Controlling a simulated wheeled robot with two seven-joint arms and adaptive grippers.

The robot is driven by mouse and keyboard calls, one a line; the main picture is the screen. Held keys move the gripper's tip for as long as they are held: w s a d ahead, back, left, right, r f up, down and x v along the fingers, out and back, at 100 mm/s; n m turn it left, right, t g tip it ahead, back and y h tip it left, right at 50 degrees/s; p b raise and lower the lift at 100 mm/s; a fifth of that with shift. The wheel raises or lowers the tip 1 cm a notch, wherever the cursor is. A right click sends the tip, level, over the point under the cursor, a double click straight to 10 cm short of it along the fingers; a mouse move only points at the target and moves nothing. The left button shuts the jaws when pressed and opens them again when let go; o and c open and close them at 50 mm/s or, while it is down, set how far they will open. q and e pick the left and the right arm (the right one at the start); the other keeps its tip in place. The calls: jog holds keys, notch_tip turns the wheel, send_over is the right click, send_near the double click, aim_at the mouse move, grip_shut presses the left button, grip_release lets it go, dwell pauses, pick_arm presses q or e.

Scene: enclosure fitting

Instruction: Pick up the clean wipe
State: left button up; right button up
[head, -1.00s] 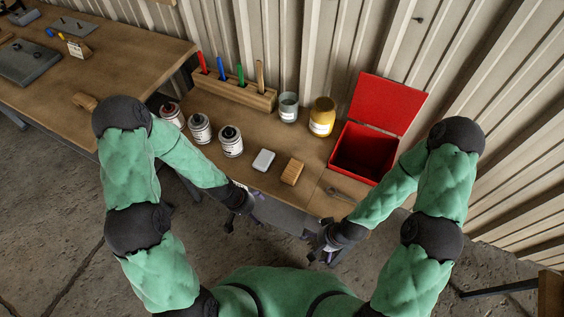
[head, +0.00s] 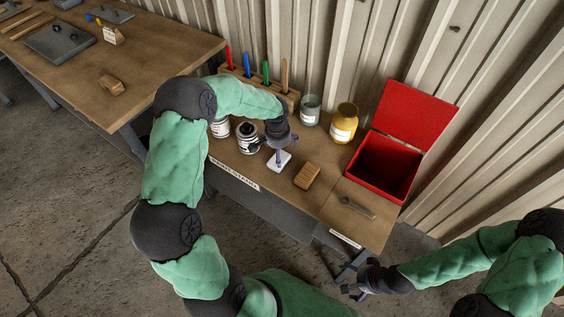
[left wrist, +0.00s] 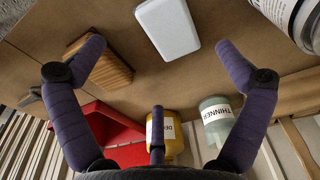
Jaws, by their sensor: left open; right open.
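The clean wipe appears to be the white rounded block (head: 279,161) lying flat on the wooden bench, near its front edge. It also shows at the top of the left wrist view (left wrist: 167,27). My left gripper (head: 282,150) is open just above it, its fingers pointing down, and partly covers it in the head view. In the left wrist view the fingers of my left gripper (left wrist: 160,45) are spread and empty, with the white block just beyond the gap between the tips. My right gripper (head: 354,290) is open and empty, off the bench at the lower right.
A ribbed wooden block (head: 306,176) lies just right of the white block. White cans (head: 248,138) stand left. A grey-green jar (head: 311,109), yellow jar (head: 344,123), pen rack (head: 291,96) and open red box (head: 384,167) stand behind. A metal tool (head: 357,207) lies front right.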

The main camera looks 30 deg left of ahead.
aim_at(282, 161)
pick_arm(q)
jog(key=f, duration=0.3)
jog(key=shift+w+b, duration=0.2)
jog(key=shift+b, duration=0.1)
jog(key=f, duration=0.1)
jog(key=f+b, duration=0.1)
jog(key=f, duration=0.1)
jog(key=f+b, duration=0.1)
jog(key=f, duration=0.1)
jog(key=shift+w+a, duration=0.15)
jog(key=shift+w, duration=0.25)
jog(key=c, duration=0.8)
